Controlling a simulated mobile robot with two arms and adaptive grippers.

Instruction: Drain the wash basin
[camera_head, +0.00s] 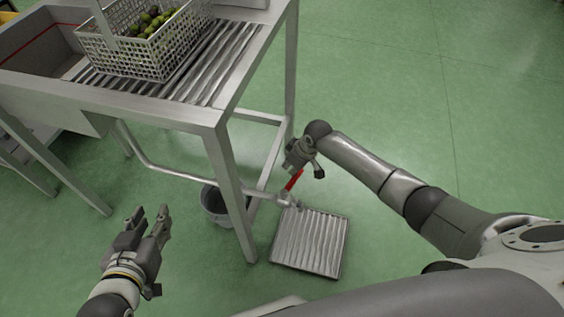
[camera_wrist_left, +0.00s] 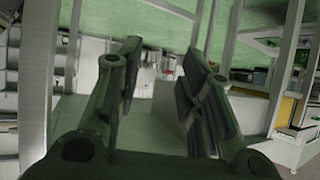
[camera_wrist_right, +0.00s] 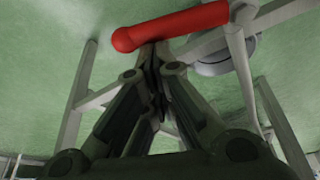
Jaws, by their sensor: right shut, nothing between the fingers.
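The wash basin (camera_head: 42,58) is the grey metal trough at the upper left of the head view, with a red line along its inner wall. I cannot tell its water level. A drain pipe (camera_head: 190,176) runs from under it, below the draining table, to an end with a red lever handle (camera_head: 293,181). My right gripper (camera_head: 297,163) is shut and empty at the handle's upper end. In the right wrist view its fingertips (camera_wrist_right: 153,48) meet or nearly meet the red handle (camera_wrist_right: 175,25); contact is unclear. My left gripper (camera_head: 151,216) is open and empty, left of the table leg.
A ribbed metal floor grate (camera_head: 310,243) lies beneath the pipe's end. A grey bucket (camera_head: 214,206) stands behind the front table leg (camera_head: 229,185). A wire basket (camera_head: 150,62) of olives sits on the ribbed draining table (camera_head: 215,70). Green floor to the right is clear.

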